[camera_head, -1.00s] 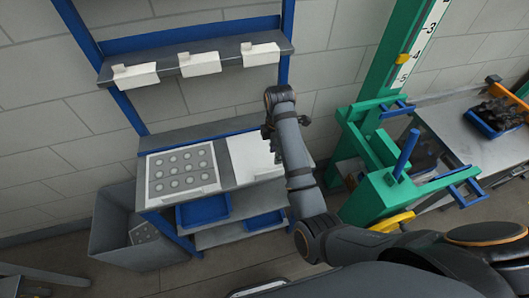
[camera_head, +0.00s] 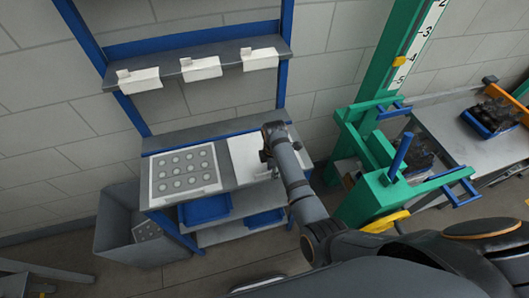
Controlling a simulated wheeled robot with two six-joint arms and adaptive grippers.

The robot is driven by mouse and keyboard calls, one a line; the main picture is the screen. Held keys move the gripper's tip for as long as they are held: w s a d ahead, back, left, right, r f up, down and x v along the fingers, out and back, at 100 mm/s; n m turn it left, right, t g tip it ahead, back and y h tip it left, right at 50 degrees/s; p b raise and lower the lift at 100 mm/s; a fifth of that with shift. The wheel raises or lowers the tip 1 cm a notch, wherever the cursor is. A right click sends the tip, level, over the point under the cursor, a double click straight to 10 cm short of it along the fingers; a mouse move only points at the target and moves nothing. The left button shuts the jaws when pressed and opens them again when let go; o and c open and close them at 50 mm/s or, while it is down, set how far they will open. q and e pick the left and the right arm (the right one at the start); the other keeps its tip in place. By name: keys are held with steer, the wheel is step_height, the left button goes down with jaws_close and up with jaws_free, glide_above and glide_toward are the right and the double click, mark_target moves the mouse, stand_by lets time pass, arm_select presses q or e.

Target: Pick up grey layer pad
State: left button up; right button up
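A grey layer pad (camera_head: 185,181) with rows of pale round marks and a white border lies flat on the left part of the workbench top. A similar grey spotted piece (camera_head: 146,231) lies inside the grey bin at the lower left. My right arm reaches in from the lower right. Its gripper (camera_head: 266,155) is over the white sheet or box (camera_head: 241,157) on the right part of the bench, to the right of the pad and apart from it. The fingers are small, dark and partly hidden by the wrist. My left gripper is not in view.
The grey bin (camera_head: 109,232) stands left of the bench. Blue trays (camera_head: 205,209) sit below its top. A shelf (camera_head: 220,58) with several white labels hangs above. A green press frame (camera_head: 374,150) stands close right of my arm. A blue crate (camera_head: 478,126) holds dark objects.

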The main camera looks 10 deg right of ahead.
jaws_close()
steer(key=shift+w, duration=0.1)
stand_by(0.4)
